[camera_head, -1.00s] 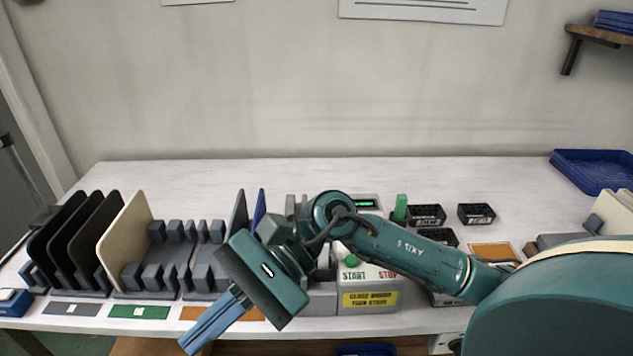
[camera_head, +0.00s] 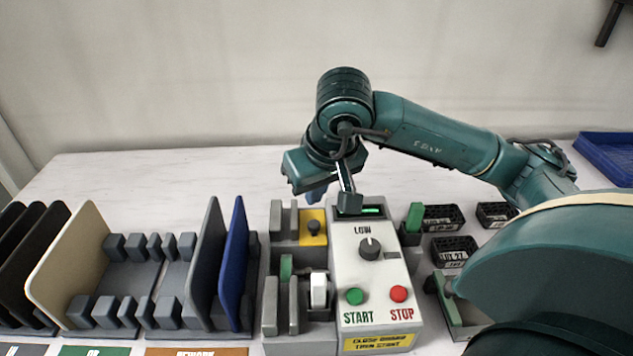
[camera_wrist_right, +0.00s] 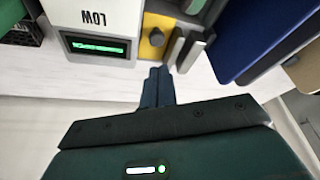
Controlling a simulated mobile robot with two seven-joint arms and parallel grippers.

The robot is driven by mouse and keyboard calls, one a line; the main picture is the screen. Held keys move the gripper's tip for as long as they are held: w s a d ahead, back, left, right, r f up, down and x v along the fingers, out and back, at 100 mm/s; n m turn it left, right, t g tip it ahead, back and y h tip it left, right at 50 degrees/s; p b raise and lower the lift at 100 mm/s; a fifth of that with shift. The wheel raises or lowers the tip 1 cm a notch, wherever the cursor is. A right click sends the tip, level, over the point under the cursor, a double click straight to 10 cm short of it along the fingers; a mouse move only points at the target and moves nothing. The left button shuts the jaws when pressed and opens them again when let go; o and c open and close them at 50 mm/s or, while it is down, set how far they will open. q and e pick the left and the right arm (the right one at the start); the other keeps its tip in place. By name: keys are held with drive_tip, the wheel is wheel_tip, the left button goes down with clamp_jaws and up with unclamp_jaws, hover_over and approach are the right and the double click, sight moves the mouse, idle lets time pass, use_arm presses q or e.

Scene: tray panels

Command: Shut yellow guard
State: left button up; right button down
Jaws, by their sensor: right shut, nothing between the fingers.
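The yellow guard (camera_head: 313,227) shows as a yellow plate with a dark grey knob, between grey blocks left of the control box (camera_head: 380,262). It also shows near the top of the right wrist view (camera_wrist_right: 155,36). How far the guard stands open I cannot tell. My right gripper (camera_head: 317,193) is shut and empty, just behind the guard and seemingly above the table. In the right wrist view its blue fingers (camera_wrist_right: 158,88) point toward the guard and grey blocks, apart from them. My left gripper is not in view.
The box carries a green START button (camera_head: 354,296), a red STOP button (camera_head: 398,293), a knob (camera_head: 370,248) and a lit display (camera_head: 373,211). A rack with a blue panel (camera_head: 236,262) stands at left. Black bins (camera_head: 444,217) sit at right. The table behind is clear.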

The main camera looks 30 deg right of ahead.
hover_over(305, 221)
drive_tip(key=s, duration=0.2)
wheel_tip(305, 221, down, 6)
drive_tip(key=shift+a+r, duration=0.1)
drive_tip(key=shift+r, duration=0.1)
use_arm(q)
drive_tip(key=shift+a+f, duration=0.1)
